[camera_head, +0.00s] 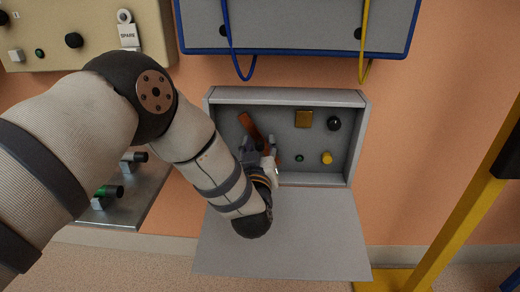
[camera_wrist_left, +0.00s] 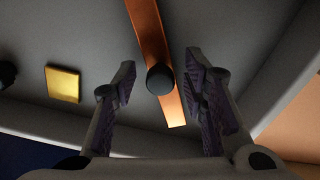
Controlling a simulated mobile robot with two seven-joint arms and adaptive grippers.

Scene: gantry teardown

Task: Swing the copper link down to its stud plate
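The copper link (camera_head: 249,125) is a flat orange-brown bar on the back wall of the open grey box, tilted in the head view, its lower part mostly behind my left gripper (camera_head: 258,148). In the left wrist view the copper link (camera_wrist_left: 150,35) runs between the fingers of my left gripper (camera_wrist_left: 162,68), with a round black knob (camera_wrist_left: 160,79) on it. The fingers are open, one on each side of the knob, with visible gaps. A square brass plate (camera_head: 303,118), probably the stud plate, sits to the right in the head view and to the left in the wrist view (camera_wrist_left: 63,84). My right gripper is not in view.
The box also holds a black knob (camera_head: 334,123), a yellow button (camera_head: 327,157) and a small green one (camera_head: 299,158). Its rim (camera_head: 290,97) surrounds them, and its lid (camera_head: 285,235) hangs open below. Blue (camera_head: 228,40) and yellow (camera_head: 365,35) cables hang above. A yellow post (camera_head: 460,220) stands right.

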